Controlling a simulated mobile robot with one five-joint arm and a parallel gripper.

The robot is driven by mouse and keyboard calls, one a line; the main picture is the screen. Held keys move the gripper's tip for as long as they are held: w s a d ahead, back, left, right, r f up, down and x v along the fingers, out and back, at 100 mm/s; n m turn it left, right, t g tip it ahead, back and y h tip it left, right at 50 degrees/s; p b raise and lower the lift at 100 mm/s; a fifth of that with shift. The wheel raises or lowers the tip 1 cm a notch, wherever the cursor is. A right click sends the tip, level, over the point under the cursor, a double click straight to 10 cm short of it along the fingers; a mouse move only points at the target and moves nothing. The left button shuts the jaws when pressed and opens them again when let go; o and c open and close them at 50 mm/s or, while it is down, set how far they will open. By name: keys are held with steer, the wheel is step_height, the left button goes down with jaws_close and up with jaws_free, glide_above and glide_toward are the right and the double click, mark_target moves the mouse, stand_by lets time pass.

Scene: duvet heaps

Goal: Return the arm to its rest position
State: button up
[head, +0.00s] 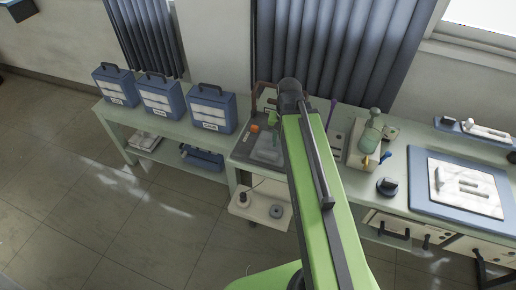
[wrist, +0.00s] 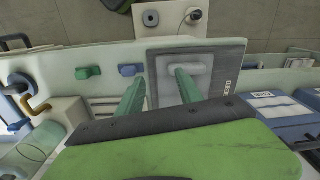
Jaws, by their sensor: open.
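My green arm (head: 322,190) stretches from the bottom of the head view up and over the workbench (head: 225,143). It is raised over the bench and not folded in. My gripper (wrist: 158,84) shows in the wrist view with its two green fingers apart. Nothing is held between them. The fingers are over the bench near a grey board (wrist: 200,60) with a pale square area. In the head view the gripper is mostly hidden behind the arm's far end; only a small green part shows near the board.
Three blue cases (head: 212,110) stand on the bench at left. A green bottle-shaped device (head: 370,135) stands right of the arm. A blue-framed panel (head: 463,187) lies at right. A low shelf with round items (head: 276,211) is below the bench edge. The floor (head: 110,225) at left is clear.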

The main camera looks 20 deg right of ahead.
steer(key=a+n, duration=0.5)
steer(key=a, duration=0.6)
steer(key=shift+a, duration=0.1)
steer(key=shift+c, duration=0.7)
